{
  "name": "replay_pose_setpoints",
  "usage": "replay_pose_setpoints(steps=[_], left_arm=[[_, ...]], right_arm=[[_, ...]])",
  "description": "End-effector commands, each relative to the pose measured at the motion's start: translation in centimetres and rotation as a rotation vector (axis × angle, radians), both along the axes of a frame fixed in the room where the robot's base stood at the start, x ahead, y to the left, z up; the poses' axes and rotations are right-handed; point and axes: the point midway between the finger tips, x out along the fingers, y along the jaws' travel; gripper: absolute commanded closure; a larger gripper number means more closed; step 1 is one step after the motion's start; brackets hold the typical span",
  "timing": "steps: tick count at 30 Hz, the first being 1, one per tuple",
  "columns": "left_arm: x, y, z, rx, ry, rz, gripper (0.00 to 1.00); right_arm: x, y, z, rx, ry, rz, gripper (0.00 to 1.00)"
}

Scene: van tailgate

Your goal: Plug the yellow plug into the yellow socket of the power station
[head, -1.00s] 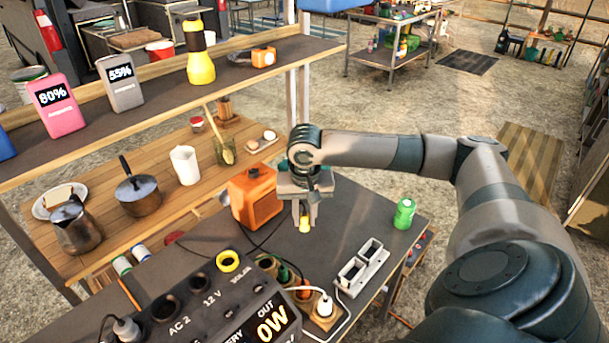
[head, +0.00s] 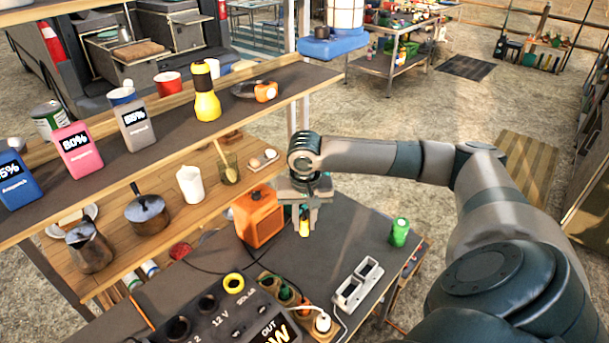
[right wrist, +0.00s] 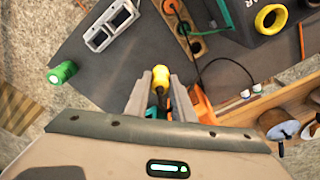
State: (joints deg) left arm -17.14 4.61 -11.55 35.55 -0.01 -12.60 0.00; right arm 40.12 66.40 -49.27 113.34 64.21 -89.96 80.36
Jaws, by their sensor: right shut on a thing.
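The power station (head: 262,327) is a dark box at the bottom of the head view, partly cut off by the frame edge. Its yellow-ringed socket (head: 234,283) is on the top face and looks empty; it also shows in the right wrist view (right wrist: 270,18). My right gripper (head: 304,228) is shut on the yellow plug (right wrist: 160,76), above the dark table and apart from the socket. The plug's yellow end sticks out beyond the fingertips in the right wrist view. My left gripper is not in view.
An orange box (head: 259,218) stands just left of my right gripper. A wooden plug rack (head: 291,298), a grey two-slot holder (head: 358,285) and a green can (head: 399,232) are on the table (head: 345,235). Shelves with power packs and a yellow flashlight (head: 206,95) rise at the left.

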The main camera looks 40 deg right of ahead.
Motion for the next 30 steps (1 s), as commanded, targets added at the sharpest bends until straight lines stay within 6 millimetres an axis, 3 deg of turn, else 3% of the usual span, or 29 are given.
replay_pose_setpoints(steps=[14,30], left_arm=[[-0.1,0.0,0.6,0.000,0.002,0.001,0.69],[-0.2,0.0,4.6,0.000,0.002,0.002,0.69]], right_arm=[[0.1,0.6,0.2,0.001,0.002,0.001,0.99],[1.1,6.5,0.2,0.002,0.001,0.002,0.99]])
